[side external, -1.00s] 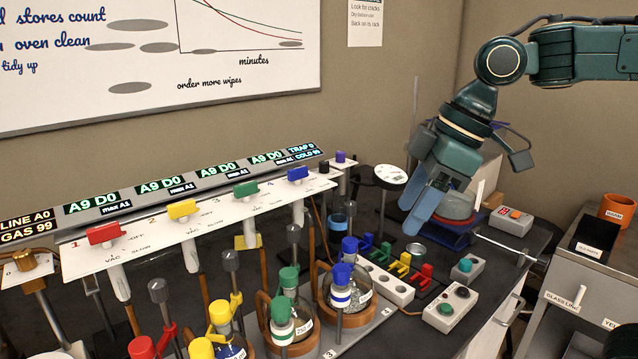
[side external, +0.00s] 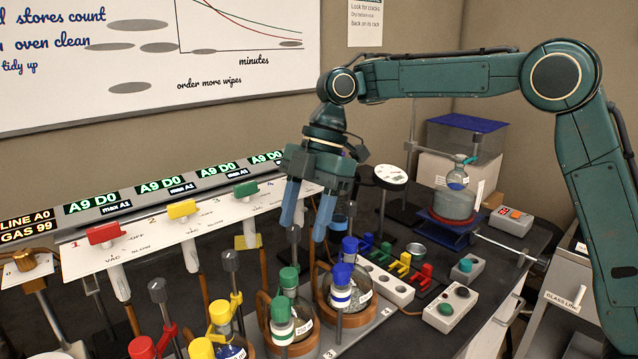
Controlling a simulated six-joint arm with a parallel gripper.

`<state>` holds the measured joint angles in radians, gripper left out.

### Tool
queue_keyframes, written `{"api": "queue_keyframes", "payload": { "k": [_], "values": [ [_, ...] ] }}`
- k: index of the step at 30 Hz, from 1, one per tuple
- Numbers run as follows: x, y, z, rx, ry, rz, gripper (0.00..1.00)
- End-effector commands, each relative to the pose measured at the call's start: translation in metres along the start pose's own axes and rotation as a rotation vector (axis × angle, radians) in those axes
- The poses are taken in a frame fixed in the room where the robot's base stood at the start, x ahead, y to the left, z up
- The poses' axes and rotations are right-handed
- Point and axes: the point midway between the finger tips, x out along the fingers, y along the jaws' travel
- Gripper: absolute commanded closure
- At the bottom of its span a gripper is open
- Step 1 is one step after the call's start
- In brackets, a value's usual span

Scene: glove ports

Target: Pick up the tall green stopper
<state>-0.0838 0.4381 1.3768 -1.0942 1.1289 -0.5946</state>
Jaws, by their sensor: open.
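Two green stoppers stand close together at the green-marked flask in the lower middle: a rear one (side external: 288,278) and a front one (side external: 281,309) on a neck with a striped band. I cannot tell for certain which is the tall one. My gripper (side external: 304,228) points down with its two blue fingers apart and nothing between them. In the picture it is above the rear green stopper and up to the left of the blue stoppers. It appears clear of both.
Two blue stoppers (side external: 350,248) stand just right of the green ones. Yellow (side external: 220,312) and red (side external: 142,347) tops stand to the left. The valve panel (side external: 150,252) with coloured handles runs behind. A white block with holes (side external: 385,281) lies to the right.

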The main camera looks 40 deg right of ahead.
Motion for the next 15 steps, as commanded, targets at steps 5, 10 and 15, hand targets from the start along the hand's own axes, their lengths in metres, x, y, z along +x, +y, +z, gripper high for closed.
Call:
{"api": "queue_keyframes", "payload": {
  "k": [5,10,15],
  "values": [
    [0.0055,0.0047,0.0007,-0.041,0.001,-0.015,0.48],
    [0.0061,0.0046,0.0006,-0.042,0.002,-0.016,0.48],
    [0.0116,0.0043,-0.0002,-0.041,0.004,-0.017,0.48]
  ]
}}
